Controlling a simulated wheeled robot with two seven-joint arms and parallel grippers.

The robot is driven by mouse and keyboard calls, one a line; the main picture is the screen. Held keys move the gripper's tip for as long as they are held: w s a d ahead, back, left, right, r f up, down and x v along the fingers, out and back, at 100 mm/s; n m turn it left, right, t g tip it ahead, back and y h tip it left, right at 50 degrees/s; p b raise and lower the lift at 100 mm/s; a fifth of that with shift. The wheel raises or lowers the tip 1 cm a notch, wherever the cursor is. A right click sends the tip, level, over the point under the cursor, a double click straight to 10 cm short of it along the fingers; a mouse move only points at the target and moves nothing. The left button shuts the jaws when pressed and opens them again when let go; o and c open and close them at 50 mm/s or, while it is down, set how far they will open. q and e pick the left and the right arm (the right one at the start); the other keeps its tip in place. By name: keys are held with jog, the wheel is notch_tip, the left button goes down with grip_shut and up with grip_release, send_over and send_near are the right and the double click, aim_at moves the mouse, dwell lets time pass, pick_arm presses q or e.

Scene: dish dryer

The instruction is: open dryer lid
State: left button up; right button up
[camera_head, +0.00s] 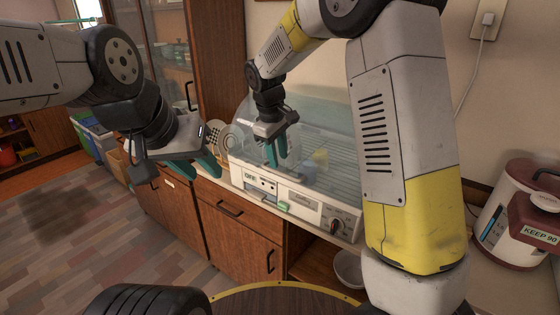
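The dish dryer (300,203) stands on the wooden cabinet top at centre, its white front panel carrying a green tab (283,207) and a dark knob. Its clear lid (335,125) appears down over the dishes. My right gripper (277,155) has its teal fingers pointing down in front of the lid, a little apart with nothing seen between them; I cannot tell whether they touch the lid. My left gripper (196,170) is left of the dryer, over the cabinet front, with its teal fingers apart and empty.
A wooden cabinet (235,235) with drawers is under the dryer. A white and maroon appliance (505,205) stands at right. A metal bowl (348,268) sits on the open shelf below. A tall glass-door cabinet (220,60) stands behind left. The floor at left is clear.

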aim_at(281, 173)
jog(key=f, duration=0.4)
jog(key=shift+w+d+f, duration=0.3)
jog(key=shift+w+f, duration=0.05)
jog(key=shift+f, duration=0.05)
jog(key=shift+c, duration=0.2)
grip_shut()
dwell(0.9)
